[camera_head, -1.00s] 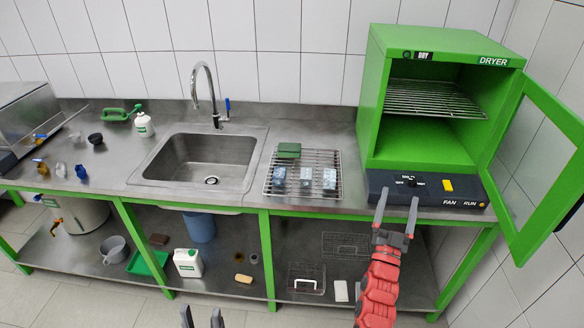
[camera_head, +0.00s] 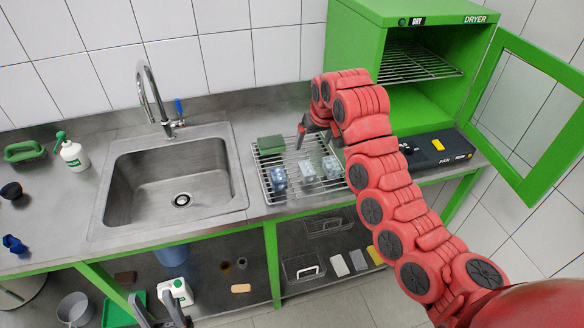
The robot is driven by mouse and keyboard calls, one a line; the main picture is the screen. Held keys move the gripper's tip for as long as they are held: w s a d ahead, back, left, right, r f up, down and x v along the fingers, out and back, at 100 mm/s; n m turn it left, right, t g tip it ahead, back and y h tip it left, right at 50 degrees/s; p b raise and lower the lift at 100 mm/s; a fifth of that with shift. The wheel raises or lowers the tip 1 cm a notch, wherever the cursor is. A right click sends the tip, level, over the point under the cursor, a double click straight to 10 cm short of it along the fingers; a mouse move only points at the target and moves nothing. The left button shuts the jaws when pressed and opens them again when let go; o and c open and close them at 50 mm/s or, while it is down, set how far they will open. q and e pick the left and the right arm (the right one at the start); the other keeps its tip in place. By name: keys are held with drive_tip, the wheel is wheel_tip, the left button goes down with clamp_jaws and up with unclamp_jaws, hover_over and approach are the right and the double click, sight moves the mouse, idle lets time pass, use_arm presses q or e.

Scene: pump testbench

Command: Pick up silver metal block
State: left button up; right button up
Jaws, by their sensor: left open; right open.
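Which one the task means cannot be told. My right gripper (camera_head: 313,138) is over the back part of the rack, behind and above the blocks, open and empty. Its far finger is partly hidden by my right arm. My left gripper (camera_head: 158,312) is at the bottom edge in front of the bench, open and empty, far from the blocks.
A green block (camera_head: 271,144) lies at the rack's back left. The sink (camera_head: 170,185) with its tall faucet (camera_head: 150,95) is left of the rack. The green dryer (camera_head: 352,40), its door (camera_head: 530,120) open, stands at the right. My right arm covers part of the counter.

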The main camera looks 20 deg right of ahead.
drive_tip(key=p, duration=0.6)
approach(307, 168)
drive_tip(key=x, duration=0.4)
drive_tip(key=shift+w+a+f, duration=0.15)
drive_tip(key=shift+w+f, duration=0.1)
drive_tip(key=shift+f, duration=0.05)
drive_tip(key=shift+w+f+p, duration=0.2)
drive_tip(key=shift+f+p, duration=0.3)
drive_tip(key=shift+f, duration=0.2)
drive_tip(key=shift+x, duration=2)
clamp_jaws()
